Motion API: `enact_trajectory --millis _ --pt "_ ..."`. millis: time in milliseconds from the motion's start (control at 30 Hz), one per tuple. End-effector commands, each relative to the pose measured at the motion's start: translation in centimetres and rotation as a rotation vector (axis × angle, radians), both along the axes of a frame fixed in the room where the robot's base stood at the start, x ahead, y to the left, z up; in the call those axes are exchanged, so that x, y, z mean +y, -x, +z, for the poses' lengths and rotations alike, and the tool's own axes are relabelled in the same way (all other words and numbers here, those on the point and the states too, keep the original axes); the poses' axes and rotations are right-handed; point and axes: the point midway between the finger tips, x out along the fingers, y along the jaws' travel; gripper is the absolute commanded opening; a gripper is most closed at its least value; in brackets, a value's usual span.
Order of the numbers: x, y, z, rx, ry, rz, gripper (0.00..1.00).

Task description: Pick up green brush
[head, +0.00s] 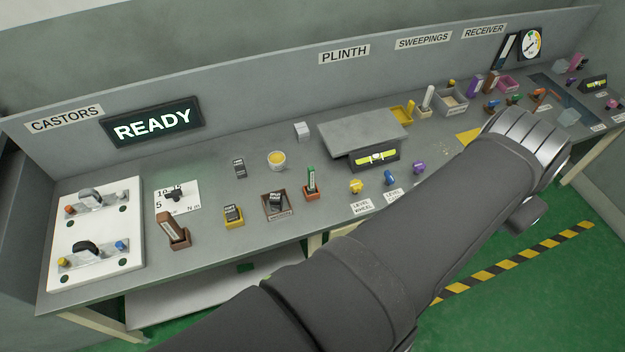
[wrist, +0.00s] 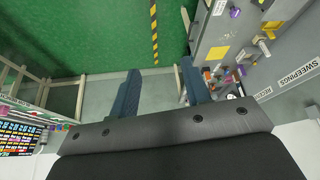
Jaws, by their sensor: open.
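A small green item (head: 515,98) lies at the right part of the bench, between a blue item (head: 492,105) and an orange one (head: 539,96); it may be the green brush, but it is too small to be sure. In the head view my wrist hides part of the bench's right side and the fingers are out of sight.
The long grey bench (head: 120,268) holds many small items. A raised plinth plate (head: 362,132) stands in its middle, with an open grey box (head: 450,103) and yellow tray (head: 402,115) to its right. A gauge (head: 530,43) stands at the back right.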

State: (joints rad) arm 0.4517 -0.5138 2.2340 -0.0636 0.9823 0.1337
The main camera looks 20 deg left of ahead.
Motion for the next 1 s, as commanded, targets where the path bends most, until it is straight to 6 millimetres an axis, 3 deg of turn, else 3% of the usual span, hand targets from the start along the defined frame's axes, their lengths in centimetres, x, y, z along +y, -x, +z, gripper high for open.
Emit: enact_trajectory --millis 33,100,200,400,500,567,767,867,1000 --pt "-1.9 -1.6 2.3 0.015 0.035 -0.018 0.44" --pt "-4.1 -3.3 4.9 0.037 0.079 -0.043 0.44" --pt "-6.6 -5.6 7.6 0.069 0.122 -0.076 0.44" --pt "-10.6 -9.4 11.5 0.114 0.190 -0.137 0.44" --pt "-11.7 -11.5 12.5 0.128 0.209 -0.158 0.44" --pt "-10.8 -13.4 11.7 0.126 0.192 -0.152 0.44" --pt "-4.3 -19.1 7.2 0.106 0.081 -0.121 0.44" --pt "0.1 -21.7 4.4 0.108 0.017 -0.109 0.44" --pt "7.6 -24.5 0.0 0.127 -0.075 -0.104 0.44"
